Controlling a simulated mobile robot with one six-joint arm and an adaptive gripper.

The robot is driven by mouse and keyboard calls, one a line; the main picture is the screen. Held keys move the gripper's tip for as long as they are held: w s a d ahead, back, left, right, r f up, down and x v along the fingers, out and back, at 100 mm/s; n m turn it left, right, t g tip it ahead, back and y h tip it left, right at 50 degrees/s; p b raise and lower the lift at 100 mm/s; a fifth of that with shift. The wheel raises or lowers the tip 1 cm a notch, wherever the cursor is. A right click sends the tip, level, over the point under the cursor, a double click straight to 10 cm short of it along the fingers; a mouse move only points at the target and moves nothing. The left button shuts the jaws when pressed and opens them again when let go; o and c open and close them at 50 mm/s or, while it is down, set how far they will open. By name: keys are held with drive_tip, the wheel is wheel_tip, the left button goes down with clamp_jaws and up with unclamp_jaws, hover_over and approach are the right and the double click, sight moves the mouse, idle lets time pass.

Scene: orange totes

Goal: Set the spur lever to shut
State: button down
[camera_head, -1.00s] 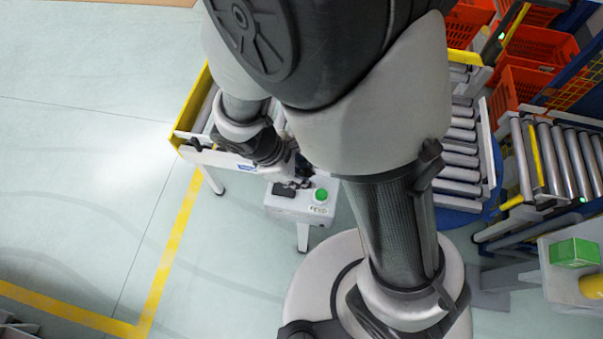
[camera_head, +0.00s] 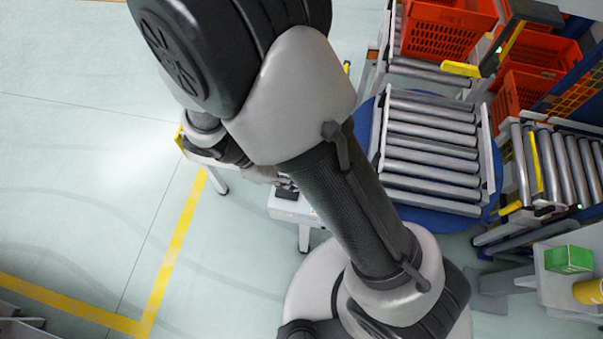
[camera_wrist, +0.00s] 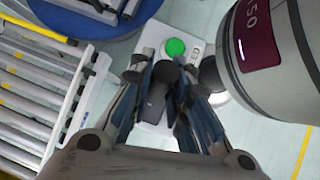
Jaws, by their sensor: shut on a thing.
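In the wrist view, the spur lever (camera_wrist: 168,72), with a dark knob, stands on a small pale control box (camera_wrist: 149,133). My gripper (camera_wrist: 168,77) is shut on the lever, one finger on each side of its knob. A round green button (camera_wrist: 175,47) sits on the box just beyond the fingertips. In the head view, part of the control box (camera_head: 297,209) shows beside my arm.
A roller turntable (camera_head: 430,150) on a blue round base stands right of my arm. Orange totes (camera_head: 447,30) are at the upper right. Another roller conveyor (camera_head: 562,160) is at the right, above a green box (camera_head: 568,259). Open floor lies left, with a yellow line (camera_head: 172,255).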

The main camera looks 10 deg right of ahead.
drive_tip(key=shift+w+a+r+g+h+p, duration=0.1)
drive_tip(key=shift+w+a+g+h+p, duration=0.25)
drive_tip(key=shift+a+h, duration=0.3)
drive_tip(key=shift+w+a+r+g+h+p, duration=0.15)
drive_tip(key=shift+a+h+p, duration=0.3)
drive_tip(key=shift+h, duration=0.4)
drive_tip(key=shift+s+f, duration=0.1)
drive_tip(key=c, duration=1.5)
unclamp_jaws()
drive_tip(key=shift+a, duration=0.1)
drive_tip(key=v, duration=1.2)
